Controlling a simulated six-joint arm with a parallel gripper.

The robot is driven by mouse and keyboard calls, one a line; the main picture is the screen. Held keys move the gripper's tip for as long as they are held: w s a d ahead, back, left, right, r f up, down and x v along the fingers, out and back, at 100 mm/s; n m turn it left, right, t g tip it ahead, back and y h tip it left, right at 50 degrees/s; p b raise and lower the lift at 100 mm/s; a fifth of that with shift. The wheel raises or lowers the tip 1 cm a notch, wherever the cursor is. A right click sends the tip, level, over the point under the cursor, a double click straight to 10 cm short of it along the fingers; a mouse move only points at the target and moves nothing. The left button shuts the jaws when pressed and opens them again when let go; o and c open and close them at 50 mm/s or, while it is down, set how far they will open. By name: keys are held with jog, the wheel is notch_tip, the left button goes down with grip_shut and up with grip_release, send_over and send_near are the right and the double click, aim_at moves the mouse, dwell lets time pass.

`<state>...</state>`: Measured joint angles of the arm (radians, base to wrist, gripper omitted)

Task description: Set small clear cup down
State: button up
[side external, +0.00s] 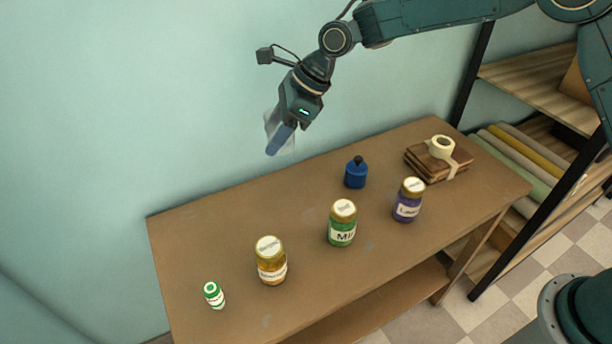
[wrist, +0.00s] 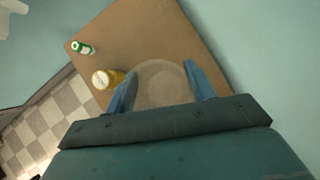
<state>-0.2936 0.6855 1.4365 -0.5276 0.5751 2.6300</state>
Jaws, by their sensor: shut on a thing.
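A small clear cup (wrist: 162,84) is between the blue fingers of my gripper (wrist: 162,82) in the wrist view. In the side external view, my gripper (side external: 281,137) is shut on the see-through cup (side external: 270,122), high above the back edge of the brown table (side external: 200,240). The cup is apart from the table. A finger hides part of the cup in the side external view, and its contents cannot be told.
On the table stand a small green-and-white bottle (side external: 214,295), a yellow jar (side external: 270,261), a green jar (side external: 342,223), a purple jar (side external: 408,200) and a blue bottle (side external: 356,173). The table's back left is clear.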

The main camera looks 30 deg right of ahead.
jog(key=s+a, duration=0.4)
jog(key=a, duration=0.8)
jog(key=f, duration=1.5)
jog(key=shift+w+d+f, duration=0.2)
jog(key=shift+w+f, duration=0.05)
jog(key=shift+f, duration=0.1)
jog(key=shift+f, duration=2.05)
jog(key=shift+f, duration=0.15)
jog(key=o, duration=1)
jog(key=shift+c, duration=0.2)
